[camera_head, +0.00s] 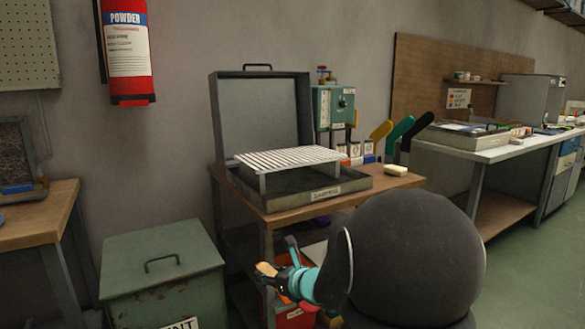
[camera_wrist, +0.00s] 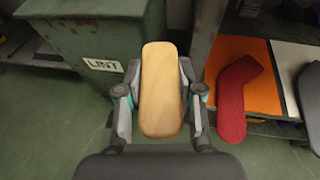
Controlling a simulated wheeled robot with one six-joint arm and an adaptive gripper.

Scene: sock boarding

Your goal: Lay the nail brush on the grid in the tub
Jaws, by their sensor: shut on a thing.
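My gripper (camera_head: 285,270) is shut on the nail brush, in front of and below the table with the tub. The nail brush (camera_wrist: 161,90) shows in the wrist view as a pale wooden oval block between the two fingers; its bristles are hidden. In the head view the brush (camera_head: 265,270) is a small tan piece at the fingertips. The tub (camera_head: 345,187) is a dark shallow tray with its lid raised at the back. The white slatted grid (camera_head: 290,158) stands on legs in the tub, above its rim, and looks bare.
A green lint bin (camera_head: 160,270) stands at the lower left; it also shows in the wrist view (camera_wrist: 105,45). A cream block (camera_head: 396,170) lies on the table right of the tub. A teal machine (camera_head: 333,108) and upright coloured boards (camera_head: 398,135) stand behind. A red sock shape (camera_wrist: 235,98) lies on a low shelf.

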